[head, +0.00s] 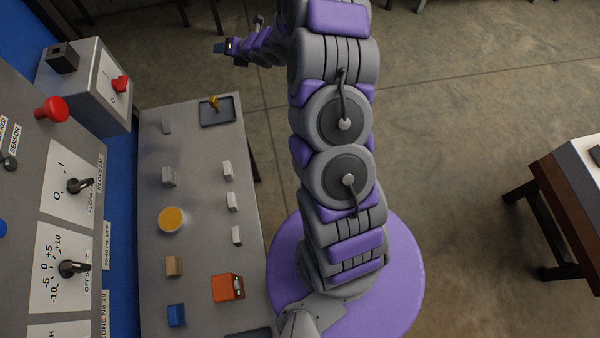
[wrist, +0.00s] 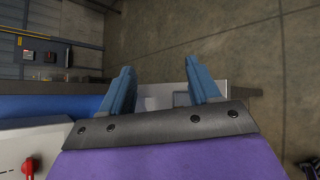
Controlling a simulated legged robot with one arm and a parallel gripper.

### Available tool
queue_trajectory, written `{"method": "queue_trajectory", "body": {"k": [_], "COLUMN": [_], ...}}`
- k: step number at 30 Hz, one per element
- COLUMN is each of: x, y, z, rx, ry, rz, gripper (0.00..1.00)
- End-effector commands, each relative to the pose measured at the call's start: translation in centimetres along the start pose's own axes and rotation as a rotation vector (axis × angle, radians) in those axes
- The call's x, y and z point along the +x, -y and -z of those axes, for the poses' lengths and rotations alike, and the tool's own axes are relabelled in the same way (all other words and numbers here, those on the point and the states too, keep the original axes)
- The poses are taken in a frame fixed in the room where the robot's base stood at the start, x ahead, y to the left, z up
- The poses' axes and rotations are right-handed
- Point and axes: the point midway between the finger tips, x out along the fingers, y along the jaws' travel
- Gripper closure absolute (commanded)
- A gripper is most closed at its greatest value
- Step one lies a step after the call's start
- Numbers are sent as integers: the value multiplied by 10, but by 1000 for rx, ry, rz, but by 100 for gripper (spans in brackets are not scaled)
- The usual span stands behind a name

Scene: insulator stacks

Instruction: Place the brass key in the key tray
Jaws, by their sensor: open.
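The brass key (head: 214,103) is in the dark key tray (head: 226,118) at the far end of the grey table in the head view. It looks upright or tilted, and I cannot tell which. My gripper (head: 221,47) is beyond the tray, apart from the key. In the wrist view my gripper (wrist: 158,74) has its two blue fingers spread, with nothing seen between them. A dark patch that looks like the tray (wrist: 182,99) shows by the right finger; the key cannot be made out there.
The grey table (head: 200,145) holds several small white blocks, a yellow disc (head: 171,219), a tan block (head: 174,266), an orange box (head: 228,288) and a blue block (head: 176,315). A control panel (head: 70,240) and a switch box (head: 92,85) stand left. Open floor lies right.

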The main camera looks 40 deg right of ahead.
Motion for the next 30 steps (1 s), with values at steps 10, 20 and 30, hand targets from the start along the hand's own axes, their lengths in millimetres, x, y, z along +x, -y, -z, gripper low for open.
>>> {"method": "queue_trajectory", "body": {"k": [10,20,30], "x": [-65,-150,-253], "y": [-31,-51,-67], "z": [-10,13,66], "rx": [441,888,1351], "ry": [27,113,260], "rz": [255,495,740], "gripper": [38,38,38]}}
